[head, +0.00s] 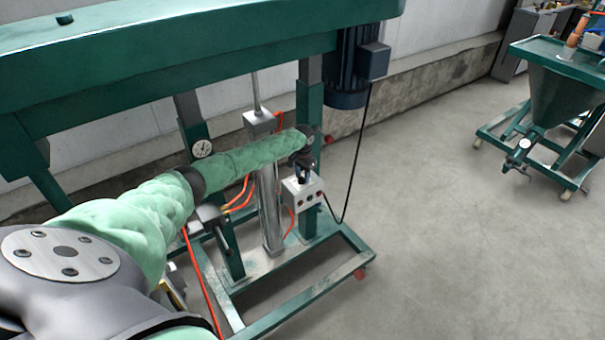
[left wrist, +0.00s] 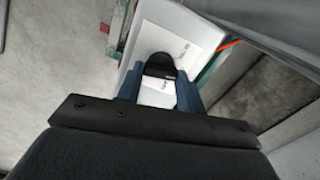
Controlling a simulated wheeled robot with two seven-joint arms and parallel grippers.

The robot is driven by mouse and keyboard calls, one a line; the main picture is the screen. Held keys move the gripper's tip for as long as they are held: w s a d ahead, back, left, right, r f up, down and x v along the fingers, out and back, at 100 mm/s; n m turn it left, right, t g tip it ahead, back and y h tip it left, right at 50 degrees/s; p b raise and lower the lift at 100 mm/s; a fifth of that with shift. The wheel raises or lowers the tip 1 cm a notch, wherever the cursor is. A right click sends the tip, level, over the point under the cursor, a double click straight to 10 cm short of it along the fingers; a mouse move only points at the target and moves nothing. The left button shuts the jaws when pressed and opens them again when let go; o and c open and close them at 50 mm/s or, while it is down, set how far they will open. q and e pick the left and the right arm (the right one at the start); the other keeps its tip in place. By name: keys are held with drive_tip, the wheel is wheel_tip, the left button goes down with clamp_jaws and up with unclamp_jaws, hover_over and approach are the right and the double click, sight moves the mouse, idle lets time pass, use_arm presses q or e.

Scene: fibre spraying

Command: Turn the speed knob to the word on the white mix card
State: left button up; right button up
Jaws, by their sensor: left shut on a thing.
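The white control box (head: 303,193) stands on the green machine frame, with small dark and red buttons low on its front. My left gripper (head: 303,174) reaches down to the top of this box. In the left wrist view its two blue fingers (left wrist: 160,90) are closed on either side of a black knob (left wrist: 159,66). The knob sits on a white plate (left wrist: 198,35) with small dark print, too small to read. Which word the knob points to cannot be told. I cannot make out a mix card. My right gripper is not in view.
A green machine beam (head: 170,65) runs above my left arm, with a dark motor (head: 352,65) at its end. A black cable (head: 355,165) and red hoses hang near the box. A green hopper cart (head: 560,95) stands far right. The floor between is clear.

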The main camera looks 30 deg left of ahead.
use_arm(q)
drive_tip(key=n+p, duration=0.1)
drive_tip(key=n, duration=0.1)
drive_tip(key=shift+r+n+p, duration=0.2)
drive_tip(key=shift+n+p, duration=0.15)
drive_tip(key=shift+n, duration=0.05)
drive_tip(key=n+p, duration=0.2)
drive_tip(key=n, duration=0.2)
drive_tip(key=shift+a+p, duration=0.1)
drive_tip(key=shift+p, duration=0.2)
drive_tip(key=shift+w+a+f+n, duration=0.1)
drive_tip(key=shift+n, duration=0.4)
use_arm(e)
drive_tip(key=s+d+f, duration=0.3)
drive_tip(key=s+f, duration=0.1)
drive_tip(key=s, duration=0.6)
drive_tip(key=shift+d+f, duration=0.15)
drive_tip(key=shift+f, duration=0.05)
use_arm(q)
drive_tip(key=o, duration=1)
